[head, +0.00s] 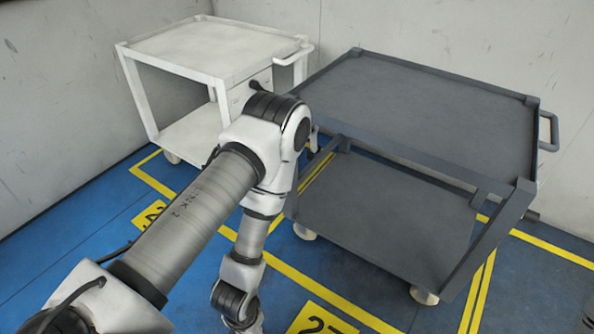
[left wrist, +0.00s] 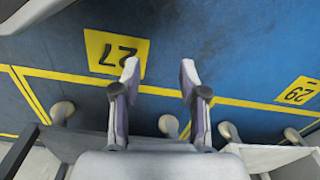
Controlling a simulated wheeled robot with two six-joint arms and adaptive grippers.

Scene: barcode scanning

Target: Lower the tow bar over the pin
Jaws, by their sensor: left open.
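The grey cart (head: 430,105) stands at the right in the head view. The white cart (head: 205,45) stands behind it to the left. A small part (head: 313,138) shows between the carts, partly behind my arm; I cannot tell whether it is the tow bar. I cannot make out a pin in either view. My left gripper (left wrist: 159,70) is open and empty, above the blue floor in the left wrist view. In the head view its fingers are out of frame, below the bottom edge. My right gripper is not in view.
My left arm covers part of the gap between the carts. The blue floor has yellow lines and a numbered yellow patch (left wrist: 117,52). Several castors show in the left wrist view. Grey walls (head: 80,90) stand behind the carts.

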